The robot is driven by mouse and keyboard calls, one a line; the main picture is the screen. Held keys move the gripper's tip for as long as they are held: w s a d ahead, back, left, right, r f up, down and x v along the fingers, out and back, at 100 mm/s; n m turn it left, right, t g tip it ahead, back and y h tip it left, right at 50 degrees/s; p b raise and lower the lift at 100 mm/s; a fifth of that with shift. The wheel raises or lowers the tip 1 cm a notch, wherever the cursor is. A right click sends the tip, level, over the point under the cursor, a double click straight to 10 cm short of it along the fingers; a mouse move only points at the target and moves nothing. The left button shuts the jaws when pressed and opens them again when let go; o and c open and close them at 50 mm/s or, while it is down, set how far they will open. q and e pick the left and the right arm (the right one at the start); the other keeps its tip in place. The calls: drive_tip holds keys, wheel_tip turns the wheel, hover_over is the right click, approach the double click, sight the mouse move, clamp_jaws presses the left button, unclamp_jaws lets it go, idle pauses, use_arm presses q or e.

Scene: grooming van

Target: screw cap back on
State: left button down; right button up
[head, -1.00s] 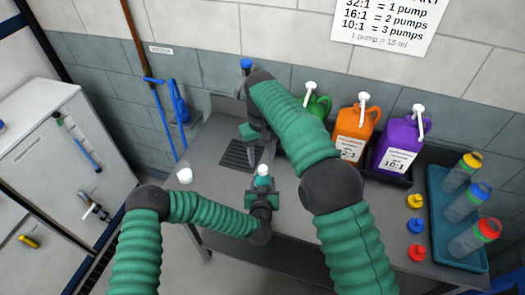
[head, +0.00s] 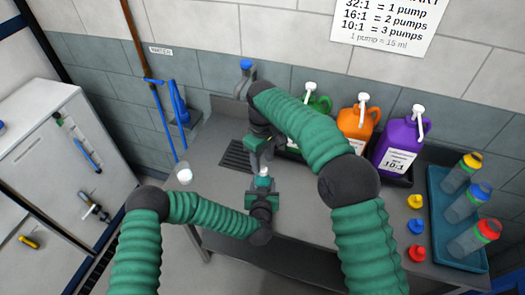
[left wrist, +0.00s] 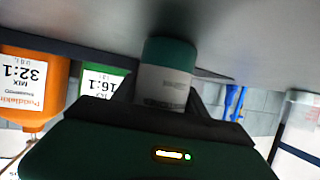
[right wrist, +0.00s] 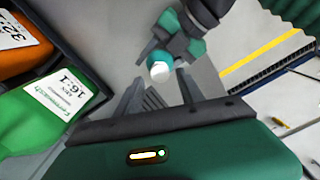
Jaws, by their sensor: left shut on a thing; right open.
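My left gripper (head: 262,194) is shut on a small bottle (head: 263,182) above the grey counter. In the left wrist view the bottle (left wrist: 165,88) shows a pale label and a teal band. In the right wrist view a round white top (right wrist: 160,72) shows on it; I cannot tell whether this is the cap or how tightly it sits. My right gripper (head: 259,160) is open just above and behind the bottle. In the right wrist view its two fingers (right wrist: 158,95) point toward the bottle, apart and empty.
Green (head: 318,104), orange (head: 357,122) and purple (head: 400,142) pump jugs stand at the back. Yellow, blue and red caps (head: 416,226) lie beside a blue tray (head: 437,215) of bottles at right. A white round object (head: 184,176) is near the counter's left edge. A dark grate (head: 237,156) lies behind.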

sight(263, 169)
drive_tip(key=shift+f, duration=1.5)
clamp_jaws()
drive_tip(key=shift+o, duration=0.7)
unclamp_jaws()
drive_tip(key=shift+r, duration=0.1)
